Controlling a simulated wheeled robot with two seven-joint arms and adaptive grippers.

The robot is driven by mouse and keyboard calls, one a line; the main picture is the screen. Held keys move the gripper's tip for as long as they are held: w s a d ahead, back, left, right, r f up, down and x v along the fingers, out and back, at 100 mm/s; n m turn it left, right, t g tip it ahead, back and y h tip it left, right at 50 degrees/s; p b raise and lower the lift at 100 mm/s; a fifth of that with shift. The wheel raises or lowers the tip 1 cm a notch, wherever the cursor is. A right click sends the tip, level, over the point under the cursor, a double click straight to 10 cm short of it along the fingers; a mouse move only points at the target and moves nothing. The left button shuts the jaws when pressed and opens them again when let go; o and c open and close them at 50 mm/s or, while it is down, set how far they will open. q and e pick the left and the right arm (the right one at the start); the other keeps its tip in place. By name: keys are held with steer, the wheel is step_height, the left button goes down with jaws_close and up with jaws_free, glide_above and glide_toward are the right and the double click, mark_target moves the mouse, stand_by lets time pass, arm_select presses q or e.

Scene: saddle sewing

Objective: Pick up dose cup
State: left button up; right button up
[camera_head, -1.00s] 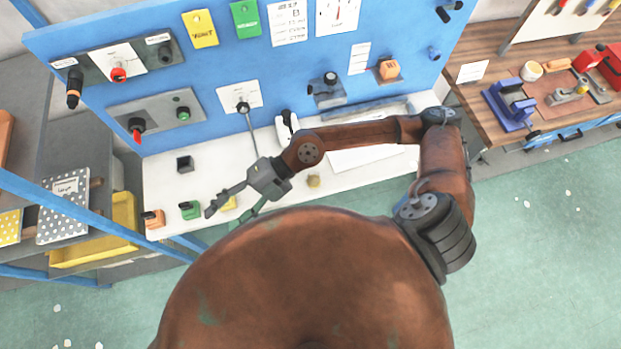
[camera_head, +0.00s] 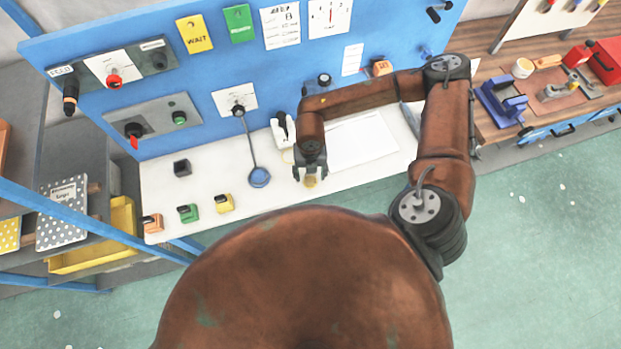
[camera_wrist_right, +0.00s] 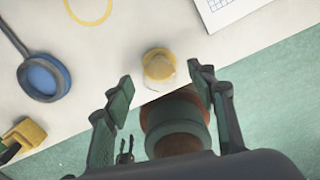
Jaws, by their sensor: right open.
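The dose cup appears to be a small yellow-topped cup with a pale, see-through body (camera_head: 310,183). It stands near the front edge of the white bench. My right gripper (camera_head: 311,177) is over it, pointing down, with its fingers apart. In the right wrist view the cup (camera_wrist_right: 158,65) sits just beyond the fingertips, in line with the gap of the open right gripper (camera_wrist_right: 163,85). Nothing is visibly held. My left gripper does not show.
Orange, green and yellow blocks (camera_head: 188,213) and a dark block (camera_head: 182,167) are further left. White paper (camera_head: 362,142) lies right. A blue panel (camera_head: 215,65) rises behind the bench (camera_head: 215,180).

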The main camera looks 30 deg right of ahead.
step_height(320, 180, down, 2)
steer(key=shift+f, duration=0.1)
steer(key=c, duration=1.2)
steer(key=shift+c, duration=0.2)
